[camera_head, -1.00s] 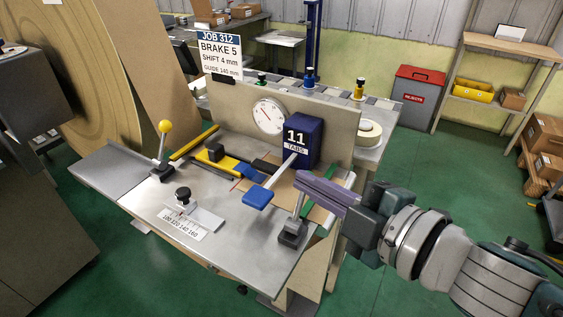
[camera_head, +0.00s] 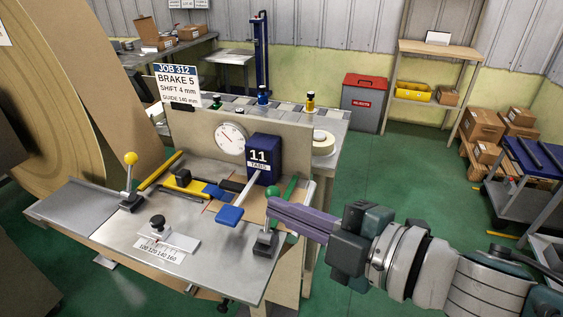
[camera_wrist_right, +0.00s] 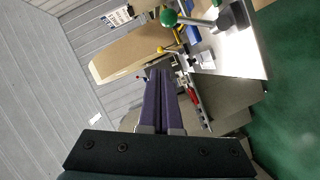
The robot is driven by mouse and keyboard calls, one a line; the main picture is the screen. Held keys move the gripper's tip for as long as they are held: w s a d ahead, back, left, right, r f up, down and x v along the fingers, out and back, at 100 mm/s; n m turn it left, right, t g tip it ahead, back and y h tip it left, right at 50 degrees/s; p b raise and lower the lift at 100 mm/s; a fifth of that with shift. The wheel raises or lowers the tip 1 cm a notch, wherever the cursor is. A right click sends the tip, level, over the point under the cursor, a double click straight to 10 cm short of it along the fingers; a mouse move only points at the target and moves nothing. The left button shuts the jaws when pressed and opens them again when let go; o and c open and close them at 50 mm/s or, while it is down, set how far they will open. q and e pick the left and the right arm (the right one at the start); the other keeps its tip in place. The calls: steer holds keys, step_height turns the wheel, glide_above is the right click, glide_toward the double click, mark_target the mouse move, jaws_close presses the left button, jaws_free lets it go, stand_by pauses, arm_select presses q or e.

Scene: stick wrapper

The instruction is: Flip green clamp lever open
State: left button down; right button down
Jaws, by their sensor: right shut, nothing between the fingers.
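The green clamp lever has a round green knob (camera_head: 291,187) on a metal rod, rising from a black base (camera_head: 265,243) at the right end of the metal table. The lever stands up, leaning to the right, and its middle is hidden behind my fingers. My right gripper (camera_head: 271,208) is shut and empty, its purple fingers crossing in front of the rod just below the knob. I cannot tell whether they touch. In the right wrist view the green knob (camera_wrist_right: 168,18) lies beyond and right of the shut fingertips (camera_wrist_right: 160,73). My left gripper is not in view.
A blue-ended lever (camera_head: 229,215) and a dark blue counter box marked 11 (camera_head: 263,158) stand left of my fingers. A yellow-knobbed lever (camera_head: 130,160) is at the table's left. A dial gauge (camera_head: 230,138) is on the back panel. Open floor lies to the right.

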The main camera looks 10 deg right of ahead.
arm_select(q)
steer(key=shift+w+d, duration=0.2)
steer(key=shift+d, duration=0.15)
arm_select(e)
steer(key=v, duration=0.6)
steer(key=shift+d+r, duration=0.15)
steer(key=shift+d, duration=0.1)
steer(key=shift+w, duration=0.15)
